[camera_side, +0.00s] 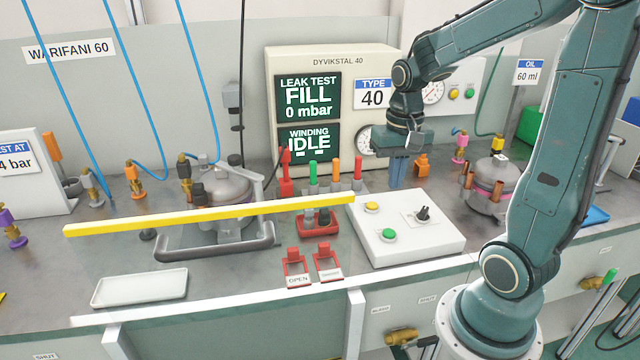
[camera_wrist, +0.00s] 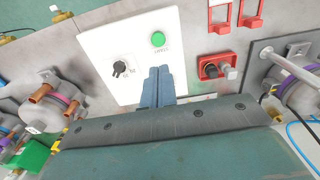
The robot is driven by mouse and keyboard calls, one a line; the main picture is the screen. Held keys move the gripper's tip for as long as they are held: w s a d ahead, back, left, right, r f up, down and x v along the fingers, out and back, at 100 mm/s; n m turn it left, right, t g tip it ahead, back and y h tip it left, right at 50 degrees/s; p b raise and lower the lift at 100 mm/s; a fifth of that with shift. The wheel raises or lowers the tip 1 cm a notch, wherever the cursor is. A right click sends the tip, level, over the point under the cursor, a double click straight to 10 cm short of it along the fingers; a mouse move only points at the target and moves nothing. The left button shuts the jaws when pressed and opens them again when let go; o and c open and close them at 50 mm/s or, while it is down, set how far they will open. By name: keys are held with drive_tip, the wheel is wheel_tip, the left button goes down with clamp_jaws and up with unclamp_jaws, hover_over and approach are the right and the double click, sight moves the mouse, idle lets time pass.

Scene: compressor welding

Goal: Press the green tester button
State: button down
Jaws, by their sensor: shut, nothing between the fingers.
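The green button (camera_side: 389,234) sits at the front left of a white control box (camera_side: 440,241) on the bench. In the wrist view the green button (camera_wrist: 158,39) shows just beyond my fingertips. The box also bears a yellow button (camera_side: 372,207) and a black rotary knob (camera_side: 423,213). My gripper (camera_side: 396,185) is shut and empty, its blue fingers pointing down behind the box, apart from the green button. In the wrist view my gripper (camera_wrist: 158,70) overlaps the box, and the yellow button does not show. The tester screen (camera_side: 308,97) reads FILL, 0 mbar; the winding screen (camera_side: 308,143) reads IDLE.
A yellow bar (camera_side: 210,215) crosses in front of a compressor (camera_side: 222,188) at left. Coloured probes (camera_side: 335,170) and a red holder (camera_side: 318,228) stand left of the box. Another compressor (camera_side: 492,185) stands to the right. A white tray (camera_side: 139,288) lies at front left.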

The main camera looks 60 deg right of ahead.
drive_tip(key=shift+r, duration=0.95)
drive_tip(key=s+a+r+n+t, duration=0.2)
drive_tip(key=s+a+r+n, duration=0.1)
drive_tip(key=a, duration=0.3)
drive_tip(key=s+a+r+n+t, duration=0.3)
drive_tip(key=a+n, duration=0.3)
drive_tip(key=a, duration=0.1)
drive_tip(key=shift+s+a+r, duration=0.15)
drive_tip(key=shift+s+a, duration=0.1)
idle(5.5)
